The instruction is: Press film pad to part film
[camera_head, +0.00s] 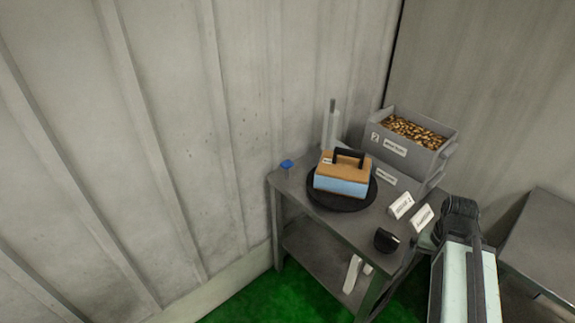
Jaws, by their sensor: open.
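A tan, brick-shaped block with a black handle on top (345,163) sits on a black round plate (327,204) on the grey table. It has a light blue lower part (340,186) and a small white label; I cannot tell for sure which part is the film pad. Parts of my gripper are hard to make out against the dark arm.
Grey bins, the upper one full of brass-coloured pieces (418,131), stand at the table's back right. White label cards (401,205), a black rounded object (386,240), a blue-capped item (287,164) and a pale upright post (331,127) are near the block. Walls close in behind.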

